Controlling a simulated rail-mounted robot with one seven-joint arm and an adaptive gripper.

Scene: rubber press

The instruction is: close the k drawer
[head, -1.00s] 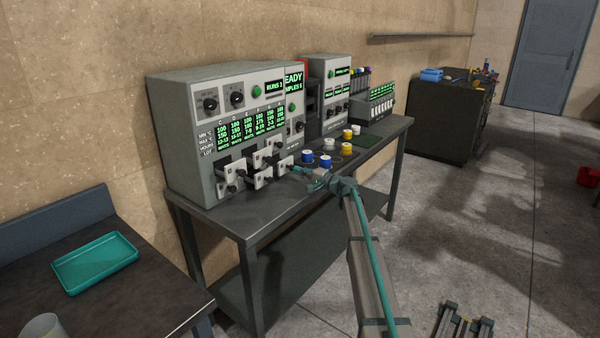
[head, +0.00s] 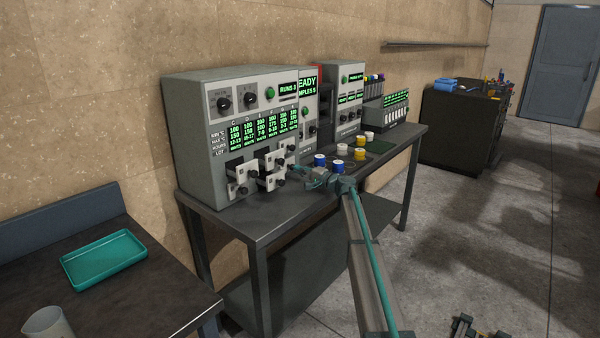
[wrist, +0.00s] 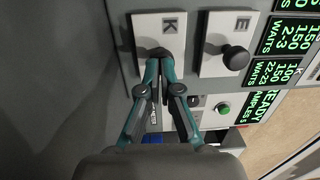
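The K drawer (wrist: 158,32) has a white front marked K, facing the camera in the wrist view. In the head view it is among the small drawers low on the grey cabinet, partly hidden by my gripper. My gripper (wrist: 160,62) has its two teal fingers brought close together at the K drawer's dark knob. The fingertips cover most of the knob, and I cannot tell whether they clasp it or only touch it. In the head view my gripper (head: 297,171) is at the right end of the drawer group.
The E drawer (wrist: 226,42) with its black knob is right beside K. Other drawers (head: 241,176) jut from the grey cabinet (head: 188,140). Blue-, yellow- and white-topped jars (head: 340,150) stand on the bench right of my gripper. A teal tray (head: 105,260) lies on the left table.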

